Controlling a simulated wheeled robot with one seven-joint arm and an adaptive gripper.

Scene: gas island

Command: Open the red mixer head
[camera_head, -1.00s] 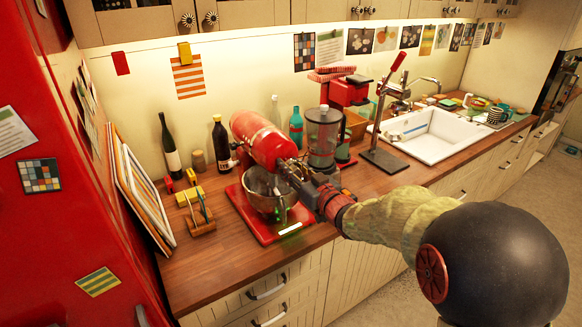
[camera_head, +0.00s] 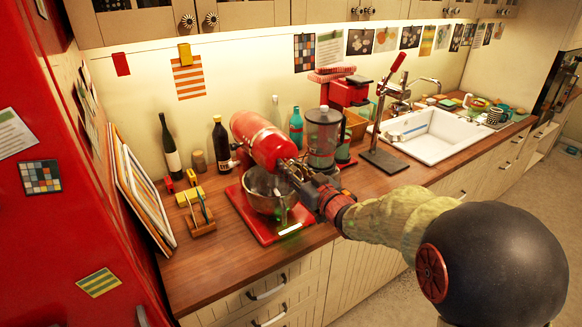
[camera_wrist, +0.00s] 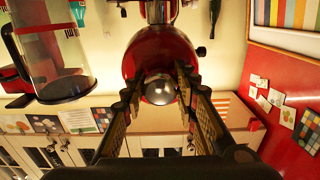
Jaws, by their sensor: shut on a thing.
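The red mixer stands on the counter, with its rounded red head (camera_head: 262,138) above a metal bowl (camera_head: 262,192) and a flat red base (camera_head: 245,218). My gripper (camera_head: 288,172) is at the front end of the head, shut on it, coming from the right. In the wrist view the two fingers (camera_wrist: 158,86) lie either side of the head's silver front cap, with the red head (camera_wrist: 146,50) behind it. The exact finger contact is hard to see. The head sits over the bowl; I cannot tell whether it is tilted.
A blender (camera_head: 322,138) stands close to the right of the mixer. Dark bottles (camera_head: 170,148) and a small wooden rack (camera_head: 201,218) are on the left. A metal press (camera_head: 384,130) and the white sink (camera_head: 432,135) are further right. Bare counter (camera_head: 205,270) lies in front.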

